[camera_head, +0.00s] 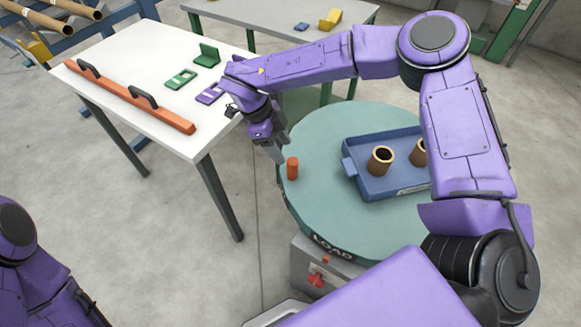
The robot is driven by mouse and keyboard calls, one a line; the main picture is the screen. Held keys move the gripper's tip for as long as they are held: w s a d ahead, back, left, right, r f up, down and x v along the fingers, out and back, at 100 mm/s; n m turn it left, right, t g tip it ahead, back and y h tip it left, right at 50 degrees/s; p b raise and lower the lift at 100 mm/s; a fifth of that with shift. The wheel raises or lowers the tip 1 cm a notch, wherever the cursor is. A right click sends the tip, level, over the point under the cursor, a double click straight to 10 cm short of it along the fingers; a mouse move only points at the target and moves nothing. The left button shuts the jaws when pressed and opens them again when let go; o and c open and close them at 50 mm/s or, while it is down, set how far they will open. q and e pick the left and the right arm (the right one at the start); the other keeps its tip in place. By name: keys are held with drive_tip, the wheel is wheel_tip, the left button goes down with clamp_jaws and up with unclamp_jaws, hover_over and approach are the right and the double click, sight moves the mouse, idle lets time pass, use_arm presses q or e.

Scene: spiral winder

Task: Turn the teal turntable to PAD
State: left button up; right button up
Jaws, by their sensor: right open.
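The teal turntable (320,205) is a round disc on a grey base, with the word LOAD on the rim facing me. An upright orange peg (292,168) stands near its left edge. A blue tray (375,187) with two brown cups (381,160) sits on its right part. My right gripper (278,154) is open and points down just left of and above the peg. I cannot tell whether it touches the peg. My right arm hides part of the disc's right side. My left gripper is out of view; only part of that arm shows at lower left.
A white table (150,62) at left holds an orange bar with black handles (130,96), green parts (207,56) and a purple part (210,93). A red fitting (318,272) is on the base below LOAD. Another table (290,14) stands behind.

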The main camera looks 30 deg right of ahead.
sight(295, 169)
drive_tip(key=x, duration=0.9)
drive_tip(key=shift+s+d+f+p, duration=0.15)
drive_tip(key=shift+f+p, duration=0.2)
clamp_jaws()
